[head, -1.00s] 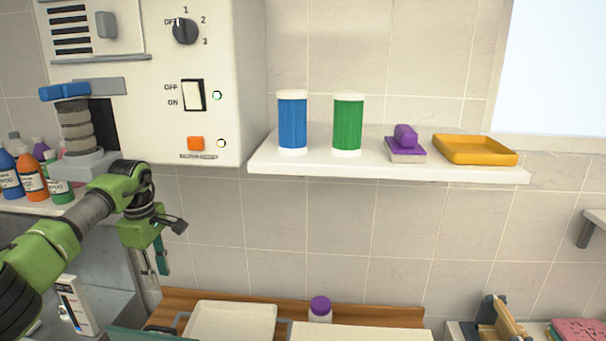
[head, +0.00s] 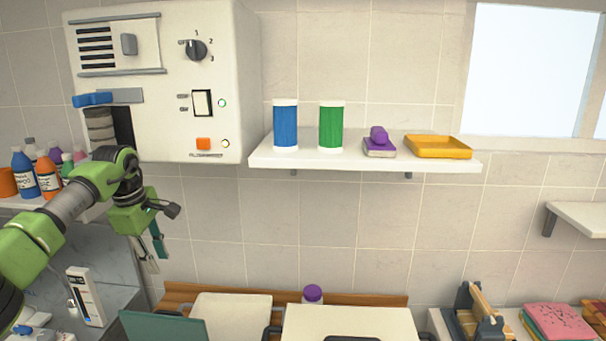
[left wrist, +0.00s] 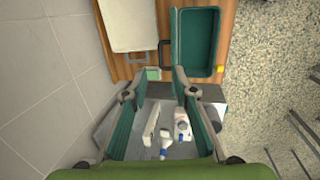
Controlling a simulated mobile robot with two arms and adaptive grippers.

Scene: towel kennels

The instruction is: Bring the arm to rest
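My left arm, green and dark grey, comes in from the left in the head view. Its gripper (head: 154,246) hangs fingers down in front of the tiled wall, below the white wall machine (head: 165,85). In the left wrist view the two green fingers of the gripper (left wrist: 158,74) stand wide apart with nothing between their tips. Below and beyond them are white bottles (left wrist: 182,127) on a grey surface, clear of the fingers. My right gripper is not in view.
A white shelf (head: 350,164) holds a blue cylinder (head: 285,126), a green cylinder (head: 331,127), a purple-handled brush (head: 379,142) and a yellow tray (head: 438,147). Bottles (head: 48,175) stand at left. A green bin (left wrist: 190,40) lies beyond the gripper.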

